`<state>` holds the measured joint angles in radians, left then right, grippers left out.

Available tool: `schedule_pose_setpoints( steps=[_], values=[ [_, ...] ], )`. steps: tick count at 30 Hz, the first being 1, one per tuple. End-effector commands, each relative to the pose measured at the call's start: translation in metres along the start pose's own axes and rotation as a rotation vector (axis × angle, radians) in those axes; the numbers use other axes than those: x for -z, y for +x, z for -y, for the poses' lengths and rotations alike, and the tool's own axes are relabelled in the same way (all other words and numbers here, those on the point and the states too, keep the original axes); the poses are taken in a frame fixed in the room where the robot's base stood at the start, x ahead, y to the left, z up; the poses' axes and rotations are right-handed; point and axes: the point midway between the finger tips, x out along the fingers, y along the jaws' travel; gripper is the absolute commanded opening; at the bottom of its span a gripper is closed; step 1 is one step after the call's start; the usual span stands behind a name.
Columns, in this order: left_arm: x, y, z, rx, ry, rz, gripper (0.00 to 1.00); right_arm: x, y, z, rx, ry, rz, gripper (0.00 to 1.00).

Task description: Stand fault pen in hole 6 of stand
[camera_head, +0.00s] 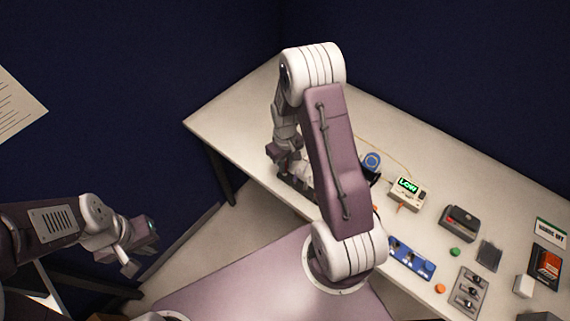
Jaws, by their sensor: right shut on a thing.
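My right gripper (289,162) is at the left part of the table, low over a dark stand (296,187). It is shut on a thin thing, which I take to be the fault pen; the gripper and arm hide most of it. My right arm also covers part of the stand, so its holes and their numbers cannot be read. I cannot tell whether the pen touches the stand. My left gripper (139,250) is off the table at the lower left, away from the stand; its finger opening is unclear.
Right of my arm on the white table (235,112) are a blue round item (372,161), a meter with a green display (407,190), a dark grey device (459,222), a blue panel (411,259) and a switch plate (470,293). The table's far left corner is clear.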

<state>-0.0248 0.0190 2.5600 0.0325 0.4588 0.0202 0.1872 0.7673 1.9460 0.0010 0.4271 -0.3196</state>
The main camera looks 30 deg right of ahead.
Motion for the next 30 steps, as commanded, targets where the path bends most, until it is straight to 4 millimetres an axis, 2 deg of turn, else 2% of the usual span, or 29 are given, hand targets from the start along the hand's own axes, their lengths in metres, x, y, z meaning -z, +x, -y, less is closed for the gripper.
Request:
schedule_pose_setpoints(
  steps=[5,6,8,16,19,30],
  values=[
    [0.0,0.003,0.0,0.0,0.0,0.0,0.0,0.0,0.004,0.0,0.0,0.0,0.0,0.0],
    [0.0,0.002,0.0,0.0,0.0,0.0,0.0,0.0,0.003,0.0,0.0,0.0,0.0,0.27],
    [0.0,0.002,0.0,0.0,0.0,0.0,0.0,0.0,0.003,0.0,0.0,0.0,0.0,0.41],
    [0.0,0.002,0.0,0.0,0.0,0.0,0.0,0.0,0.003,0.0,0.0,0.0,0.0,0.41],
    [0.0,0.004,0.0,0.0,0.0,0.0,0.0,0.001,-0.003,0.0,-0.001,0.0,-0.003,0.41],
    [-0.002,0.015,0.0,0.0,0.0,0.0,0.0,0.001,-0.076,0.0,-0.001,0.0,-0.003,0.41]
  ],
)
